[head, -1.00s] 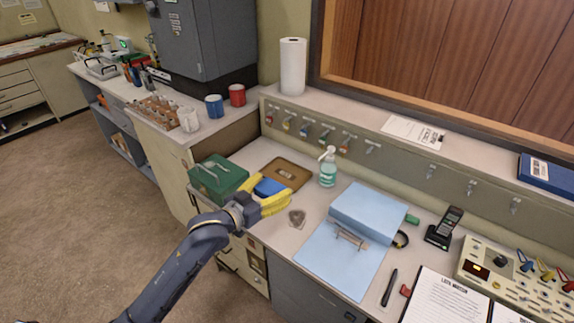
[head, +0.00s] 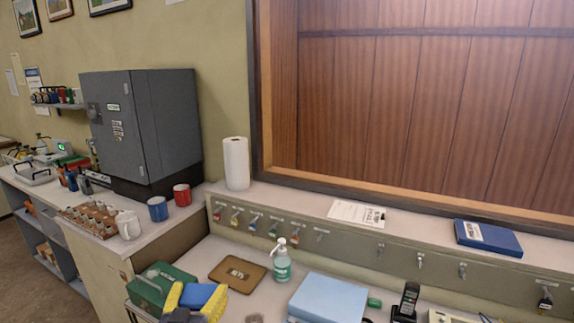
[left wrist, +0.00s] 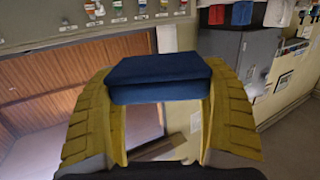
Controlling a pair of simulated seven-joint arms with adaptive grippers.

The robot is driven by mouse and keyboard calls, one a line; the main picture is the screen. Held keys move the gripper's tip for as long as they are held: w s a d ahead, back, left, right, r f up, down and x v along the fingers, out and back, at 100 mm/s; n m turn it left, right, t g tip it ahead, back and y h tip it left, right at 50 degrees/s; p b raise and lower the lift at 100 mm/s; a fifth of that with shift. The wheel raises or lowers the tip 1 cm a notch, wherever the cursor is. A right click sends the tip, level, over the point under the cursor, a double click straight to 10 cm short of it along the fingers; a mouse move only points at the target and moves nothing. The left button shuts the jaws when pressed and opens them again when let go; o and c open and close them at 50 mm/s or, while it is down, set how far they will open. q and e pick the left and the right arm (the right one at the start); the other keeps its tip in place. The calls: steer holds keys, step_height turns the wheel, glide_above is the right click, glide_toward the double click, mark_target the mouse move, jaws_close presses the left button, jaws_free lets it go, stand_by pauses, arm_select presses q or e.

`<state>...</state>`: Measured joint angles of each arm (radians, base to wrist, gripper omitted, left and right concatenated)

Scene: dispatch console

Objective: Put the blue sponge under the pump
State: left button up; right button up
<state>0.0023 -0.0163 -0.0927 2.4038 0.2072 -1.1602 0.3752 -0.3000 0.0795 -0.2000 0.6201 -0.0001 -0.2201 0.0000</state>
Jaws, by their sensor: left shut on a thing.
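The blue sponge (head: 203,296) is held between the yellow fingers of my left gripper (head: 197,301), low in the head view. In the left wrist view the sponge (left wrist: 158,78) sits across the fingertips, with a finger on each side. The pump is a clear bottle of green-blue liquid with a white pump top (head: 282,264), upright on the desk. My left gripper is in front of and to the left of it, apart from it. My right gripper is in neither view now.
A brown tray (head: 219,275) lies left of the pump, behind my left gripper. A green box (head: 160,287) is close on the gripper's left. A light blue box (head: 333,299) stands right of the pump. A ledge with hanging keys (head: 340,240) runs behind.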

mark_target(214, 290)
arm_select(q)
steer(key=shift+s+d+f, duration=0.15)
steer(key=shift+d+f, duration=0.1)
steer(key=shift+f, duration=0.05)
stand_by(0.5)
steer(key=shift+w+a+r, duration=0.2)
steer(key=shift+a+r, duration=0.05)
steer(key=shift+r, duration=0.15)
steer(key=shift+w+f+m+h, duration=0.2)
steer(key=shift+w+m+h, duration=0.2)
steer(key=shift+w+h, duration=0.25)
steer(key=w+f+m+h, duration=0.1)
steer(key=w+d+f+m+h, duration=0.1)
steer(key=w+f+h, duration=0.1)
steer(key=shift+d+f+m+g+h, duration=0.2)
steer(key=shift+d+m+g+h, duration=0.15)
steer(key=shift+m+g, duration=0.05)
steer(key=shift+d+f+m+g+h, duration=0.4)
steer(key=shift+d+f+m+h, duration=0.3)
steer(key=shift+d+f+h, duration=0.25)
